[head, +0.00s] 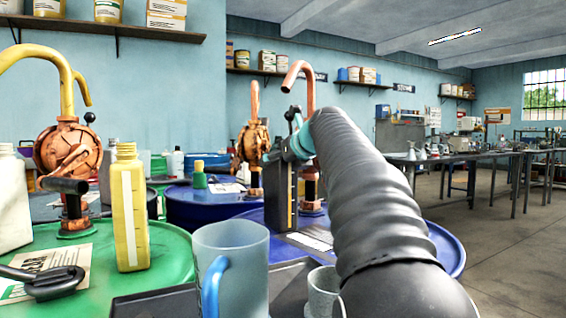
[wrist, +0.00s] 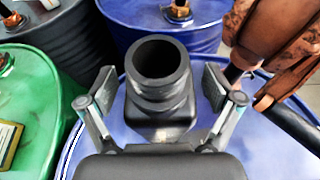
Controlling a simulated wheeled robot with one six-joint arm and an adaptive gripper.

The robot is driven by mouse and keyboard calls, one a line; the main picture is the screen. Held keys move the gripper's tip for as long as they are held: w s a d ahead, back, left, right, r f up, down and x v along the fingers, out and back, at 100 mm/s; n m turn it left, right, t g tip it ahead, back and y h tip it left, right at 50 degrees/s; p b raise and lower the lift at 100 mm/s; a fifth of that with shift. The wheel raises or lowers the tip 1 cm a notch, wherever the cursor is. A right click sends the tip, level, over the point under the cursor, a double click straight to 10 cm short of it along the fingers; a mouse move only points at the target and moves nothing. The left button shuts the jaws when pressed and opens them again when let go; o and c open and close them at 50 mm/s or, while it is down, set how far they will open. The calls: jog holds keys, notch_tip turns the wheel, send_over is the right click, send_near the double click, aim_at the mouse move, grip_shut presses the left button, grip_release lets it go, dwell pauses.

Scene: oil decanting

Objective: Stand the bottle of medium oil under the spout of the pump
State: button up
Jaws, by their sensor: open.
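A black bottle (wrist: 160,92) with an open round mouth stands upright on a blue drum (wrist: 83,148). In the head view the bottle (head: 281,195) shows a yellow strip on its side. My gripper (wrist: 158,88) is open, with one finger on each side of the bottle; I cannot tell whether they touch it. A copper-coloured pump (wrist: 277,35) stands beside the bottle on the right in the wrist view. In the head view my arm hides most of this pump, but its bent spout (head: 300,66) shows above. No oil grade is readable on the bottle.
A green drum (head: 170,280) at left carries a yellow bottle (head: 131,210), a white bottle (head: 13,200) and an orange pump (head: 68,150) with a yellow spout. Another blue drum (head: 195,208) with a pump stands behind.

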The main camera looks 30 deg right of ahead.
jog(key=shift+r, duration=0.1)
jog(key=v, duration=1.2)
jog(key=shift+s+d, duration=0.1)
